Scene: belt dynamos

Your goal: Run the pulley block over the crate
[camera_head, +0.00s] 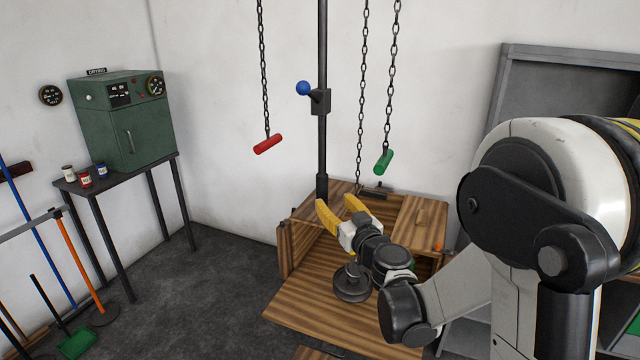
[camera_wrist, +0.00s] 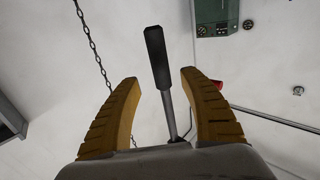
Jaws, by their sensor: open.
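In the wrist view my gripper (camera_wrist: 160,78) shows a black grip on a thin metal rod (camera_wrist: 155,55) between the fingers in the picture; contact cannot be told. A dark upright pole (camera_head: 322,130) with a blue knob (camera_head: 303,88) stands behind my gripper. Chains hang beside it, with a red handle (camera_head: 267,144) left and a green handle (camera_head: 383,162) right. I cannot make out a pulley block for certain.
A dark round weight-like piece (camera_head: 351,284) is below my gripper, at the box's front. A green control cabinet (camera_head: 125,120) stands on a dark table (camera_head: 130,175) at left, with small jars. Grey shelving is at right. Floor between table and box is clear.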

